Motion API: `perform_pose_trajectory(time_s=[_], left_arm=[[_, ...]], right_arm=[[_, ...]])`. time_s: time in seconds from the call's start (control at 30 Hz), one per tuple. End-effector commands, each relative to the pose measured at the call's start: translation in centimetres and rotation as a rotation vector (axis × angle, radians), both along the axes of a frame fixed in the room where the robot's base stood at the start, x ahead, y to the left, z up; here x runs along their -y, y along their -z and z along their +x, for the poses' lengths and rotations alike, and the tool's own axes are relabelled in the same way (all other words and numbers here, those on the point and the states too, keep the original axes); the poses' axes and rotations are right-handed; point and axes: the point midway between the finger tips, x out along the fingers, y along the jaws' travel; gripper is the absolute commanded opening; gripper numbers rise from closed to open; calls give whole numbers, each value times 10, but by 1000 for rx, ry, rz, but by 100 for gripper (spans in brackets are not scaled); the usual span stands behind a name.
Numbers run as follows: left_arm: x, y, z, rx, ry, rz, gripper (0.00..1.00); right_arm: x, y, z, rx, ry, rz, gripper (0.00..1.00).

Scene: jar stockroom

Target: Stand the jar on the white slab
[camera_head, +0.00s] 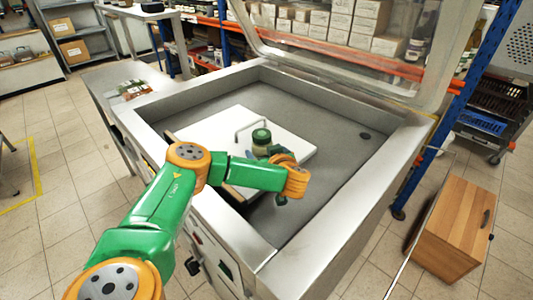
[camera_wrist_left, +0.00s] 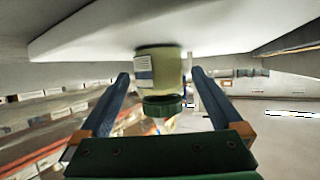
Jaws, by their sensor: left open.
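The jar (camera_head: 261,137) has a dark green lid and stands upright on the white slab (camera_head: 215,133), near the slab's middle. In the left wrist view, which is upside down, the jar (camera_wrist_left: 160,66) shows a pale yellow-green body with a white and blue label, its base against the slab (camera_wrist_left: 90,30). My left gripper (camera_wrist_left: 160,75) is open, its two fingers on either side of the jar with visible gaps. In the head view, my wrist hides most of this gripper and the jar's lower part. My right gripper is not in view.
The slab lies in a grey metal basin (camera_head: 345,185) with raised rims and a raised clear lid (camera_head: 380,70). A bent metal handle (camera_head: 250,124) rises from the slab behind the jar. A wooden cabinet (camera_head: 452,228) stands at right.

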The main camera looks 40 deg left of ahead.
Motion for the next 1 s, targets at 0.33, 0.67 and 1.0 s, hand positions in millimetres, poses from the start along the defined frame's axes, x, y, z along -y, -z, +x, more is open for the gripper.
perform_pose_trajectory(time_s=[0.33, 0.67, 1.0], left_arm=[[44, -20, -27, 1, 3, -1, 100], [44, -21, -27, 0, 0, 0, 100], [43, -81, -27, 0, 0, 0, 100]], right_arm=[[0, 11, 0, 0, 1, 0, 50], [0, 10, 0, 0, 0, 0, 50], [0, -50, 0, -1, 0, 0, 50]])
